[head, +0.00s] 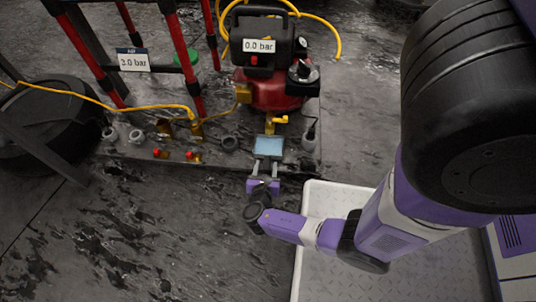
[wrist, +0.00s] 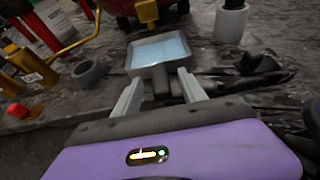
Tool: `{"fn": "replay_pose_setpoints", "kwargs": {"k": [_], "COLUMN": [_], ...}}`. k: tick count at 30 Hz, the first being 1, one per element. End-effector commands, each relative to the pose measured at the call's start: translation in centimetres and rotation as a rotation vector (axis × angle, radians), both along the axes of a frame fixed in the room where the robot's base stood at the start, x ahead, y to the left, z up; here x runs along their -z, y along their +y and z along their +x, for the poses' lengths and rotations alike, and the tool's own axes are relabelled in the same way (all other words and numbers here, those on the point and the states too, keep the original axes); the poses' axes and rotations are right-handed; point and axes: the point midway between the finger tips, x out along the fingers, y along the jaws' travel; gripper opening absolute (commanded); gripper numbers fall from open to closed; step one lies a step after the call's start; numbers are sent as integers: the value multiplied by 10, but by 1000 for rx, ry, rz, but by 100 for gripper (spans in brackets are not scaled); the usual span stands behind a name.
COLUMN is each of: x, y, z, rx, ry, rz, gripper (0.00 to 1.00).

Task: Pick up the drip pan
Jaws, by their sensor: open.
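The drip pan (head: 268,146) is a small square grey tray with a light blue inside. It sits at the front edge of the low platform, under a yellow fitting (head: 271,124) of the red compressor. In the wrist view the drip pan (wrist: 158,50) lies just past my fingertips, with a dark tab (wrist: 161,80) reaching back between them. My gripper (head: 265,166) is open, its two grey fingers (wrist: 160,84) on either side of the tab. I cannot tell whether either finger touches the pan or tab.
The red and black compressor (head: 272,85) with a "0.0 bar" label stands behind the pan. Several fittings and grey rings (head: 229,144) lie to the left. A white-rimmed tray (head: 420,278) lies at front right beneath my arm.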

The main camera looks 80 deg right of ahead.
Motion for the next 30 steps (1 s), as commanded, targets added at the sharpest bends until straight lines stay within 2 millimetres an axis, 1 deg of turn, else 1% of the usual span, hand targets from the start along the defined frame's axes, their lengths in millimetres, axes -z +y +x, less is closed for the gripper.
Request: {"fn": "replay_pose_setpoints", "kwargs": {"k": [1, 4, 7, 13, 14, 15, 17, 18, 21, 30], "x": [7, 10, 10, 9, 9, 9, 9, 9, 9, 8], "y": [-7, -17, -20, -21, -21, -21, -21, -21, -21, -21], "z": [0, 1, 2, 2, 2, 2, 2, 2, 2, 2], "rx": [4, 2, 0, -1, -1, -1, -1, -1, -1, -1], "ry": [-2, 1, 0, 0, 0, 0, 0, 0, 0, 0], "rz": [-1, -1, 0, 0, 0, 0, 0, 0, 0, 0], "gripper": [49, 49, 49, 49, 45, 37, 26, 18, 0, 0]}}
